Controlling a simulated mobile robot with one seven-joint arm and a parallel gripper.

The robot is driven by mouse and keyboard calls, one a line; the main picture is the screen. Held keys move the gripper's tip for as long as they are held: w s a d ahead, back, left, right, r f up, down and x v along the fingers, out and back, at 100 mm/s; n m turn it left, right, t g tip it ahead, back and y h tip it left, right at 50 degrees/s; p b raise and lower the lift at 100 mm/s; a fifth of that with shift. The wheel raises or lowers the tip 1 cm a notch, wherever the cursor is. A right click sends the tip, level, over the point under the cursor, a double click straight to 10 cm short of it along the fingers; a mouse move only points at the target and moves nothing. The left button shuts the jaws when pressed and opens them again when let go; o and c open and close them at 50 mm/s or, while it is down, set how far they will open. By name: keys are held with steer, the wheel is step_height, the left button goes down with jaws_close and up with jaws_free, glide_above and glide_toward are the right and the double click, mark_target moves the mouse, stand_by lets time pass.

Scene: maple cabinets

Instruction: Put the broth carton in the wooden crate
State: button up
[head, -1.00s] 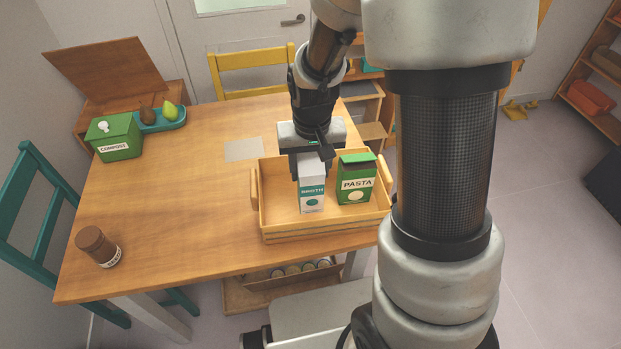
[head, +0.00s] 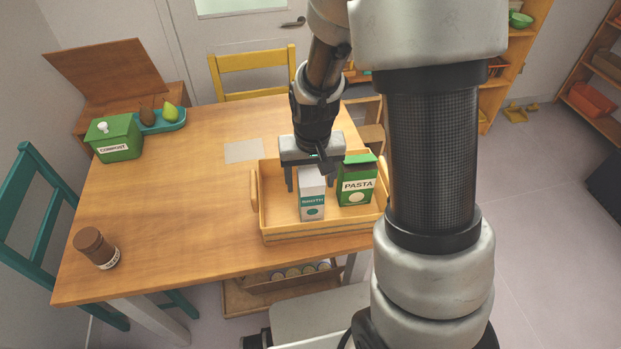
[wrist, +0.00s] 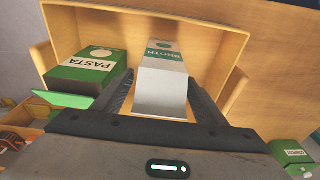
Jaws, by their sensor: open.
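The white and teal broth carton (head: 312,194) stands upright inside the wooden crate (head: 310,232), left of the pasta box. In the wrist view the broth carton (wrist: 163,78) lies between the two fingers, with a gap beside it, and the crate (wrist: 205,35) surrounds it. My gripper (head: 311,184) is open above the crate, its fingers on either side of the carton's top.
A green pasta box (head: 357,181) stands in the crate's right part. On the table (head: 170,215) are a brown jar (head: 96,247), a green compost bin (head: 115,137) and a teal tray (head: 165,124) with fruit.

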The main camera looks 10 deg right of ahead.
steer(key=shift+r, duration=0.7)
steer(key=r, duration=0.3)
steer(key=s+r+p, duration=0.1)
steer(key=r, duration=0.3)
steer(key=s+r+p, duration=0.1)
steer(key=r, duration=0.3)
steer(key=s+d+r+n+t, duration=0.1)
steer(key=s+d+r+t, duration=0.1)
steer(key=s+r, duration=1.2)
steer(key=shift+r+t, duration=0.2)
steer(key=shift+t, duration=0.7)
